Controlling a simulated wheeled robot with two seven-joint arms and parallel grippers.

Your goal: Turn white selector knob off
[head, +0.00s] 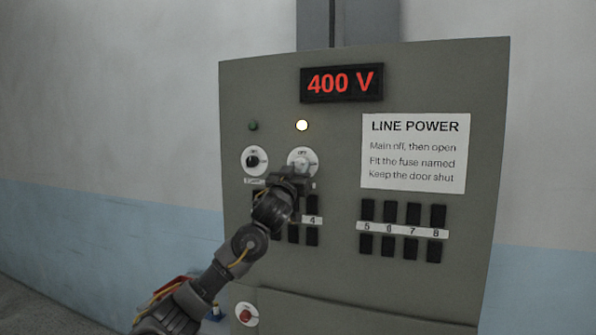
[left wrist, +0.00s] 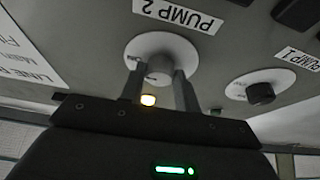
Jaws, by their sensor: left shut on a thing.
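The white selector knob (head: 302,159) sits on a round white plate on the grey panel, below a lit yellow-white lamp (head: 302,125). In the left wrist view, which is upside down, the knob (left wrist: 159,69) shows between my two fingers beside the label PUMP 2 (left wrist: 178,14). My left gripper (head: 300,174) is shut on the knob and hides its lower part in the head view. The left gripper's fingers (left wrist: 159,82) also show in the wrist view, one on each side of it. The knob's exact pointing direction is hard to tell. My right gripper is not in view.
A black knob (head: 254,161) labelled PUMP 1 sits to the left, under an unlit green lamp (head: 253,126). Black fuses (head: 412,213) numbered 5 to 8 are at right. A display (head: 342,83) reads 400 V. A red button (head: 245,315) is low on the panel.

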